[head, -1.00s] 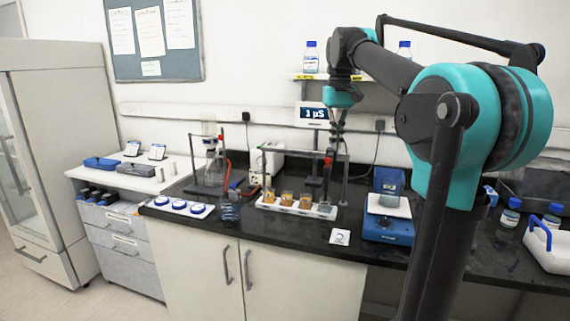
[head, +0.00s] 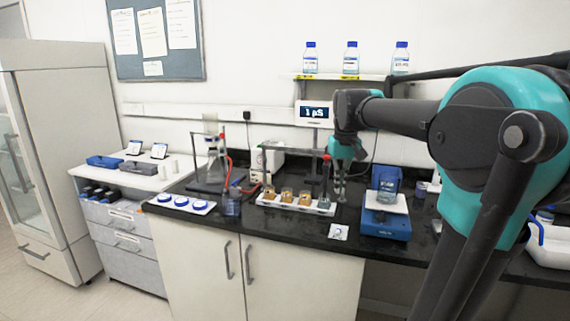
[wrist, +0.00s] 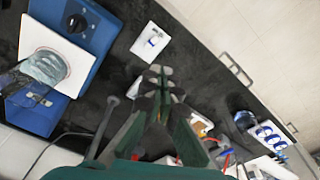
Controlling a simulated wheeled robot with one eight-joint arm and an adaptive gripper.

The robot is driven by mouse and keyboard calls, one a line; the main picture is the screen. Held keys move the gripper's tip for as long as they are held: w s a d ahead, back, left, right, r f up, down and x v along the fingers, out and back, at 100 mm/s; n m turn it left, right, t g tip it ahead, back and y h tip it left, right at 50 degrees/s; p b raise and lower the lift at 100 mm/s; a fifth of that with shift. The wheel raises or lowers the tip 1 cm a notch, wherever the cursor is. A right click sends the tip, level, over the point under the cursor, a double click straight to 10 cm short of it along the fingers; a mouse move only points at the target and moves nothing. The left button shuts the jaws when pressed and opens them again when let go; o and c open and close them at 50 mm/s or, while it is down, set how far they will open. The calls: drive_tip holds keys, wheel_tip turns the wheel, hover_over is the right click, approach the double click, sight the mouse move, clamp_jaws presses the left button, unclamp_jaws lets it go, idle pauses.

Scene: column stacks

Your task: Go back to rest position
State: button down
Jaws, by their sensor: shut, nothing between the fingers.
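My gripper (head: 341,194) hangs from the teal wrist over the black bench, between the white rack of beakers and the blue balance. In the wrist view its fingers (wrist: 161,72) are shut, with nothing between them. In the wrist view the balance (wrist: 38,109) and the beaker (wrist: 45,68) are at the left. A small white card (head: 338,232) lies on the bench in front of the gripper, and it shows in the wrist view (wrist: 146,47).
The white rack (head: 268,203) holds several small beakers, most with amber liquid. A stand with a display (head: 315,113) rises behind. Blue-ringed dishes on a white tray (head: 205,211) lie left. Bottles (head: 352,60) stand on the wall shelf. The bench's front strip is mostly clear.

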drive_tip(key=s+d+f+t, duration=0.1)
drive_tip(key=s+f, duration=0.8)
drive_tip(key=f, duration=0.4)
drive_tip(key=s+d+f+m+t, duration=0.1)
drive_tip(key=s+f, duration=0.9)
drive_tip(key=f, duration=0.3)
drive_tip(key=shift+s+d+f+m+t, duration=0.3)
drive_tip(key=shift+f+t, duration=0.1)
drive_tip(key=c, duration=2.2)
unclamp_jaws()
